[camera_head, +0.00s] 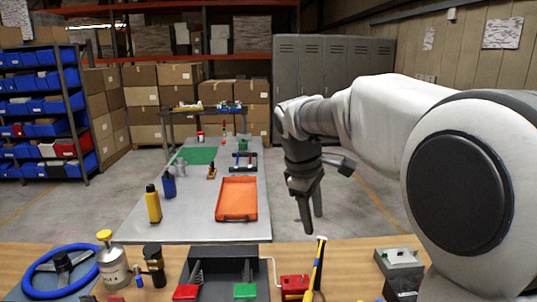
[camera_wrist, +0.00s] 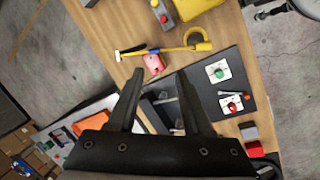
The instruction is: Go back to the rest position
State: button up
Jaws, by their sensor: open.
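My gripper (camera_head: 311,222) hangs from my arm at the right of the head view, fingers pointing down. Its two dark fingers stand apart with nothing between them. In the wrist view my gripper (camera_wrist: 160,72) also shows open and empty, above the wooden bench (camera_wrist: 122,22). It touches no object that I can see.
On the wooden bench, a dark grey tray (camera_head: 223,270) has red and green parts at its front. A yellow hammer (camera_head: 318,262), red box (camera_head: 294,285), grey box (camera_head: 398,257) and blue ring (camera_head: 37,270) lie nearby. Behind, the grey table (camera_head: 190,227) holds an orange tray (camera_head: 237,180).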

jog(key=s+d+f+m+t+y, duration=0.1)
jog(key=s+m, duration=0.4)
jog(key=s, duration=0.7)
jog(key=s+d+f+m+t+y, duration=0.1)
jog(key=s+m, duration=0.5)
jog(key=s, duration=0.6)
jog(key=shift+s+d+f+t, duration=0.2)
jog(key=shift+d+t, duration=0.6)
jog(key=shift+d, duration=0.5)
jog(key=shift+w, duration=0.1)
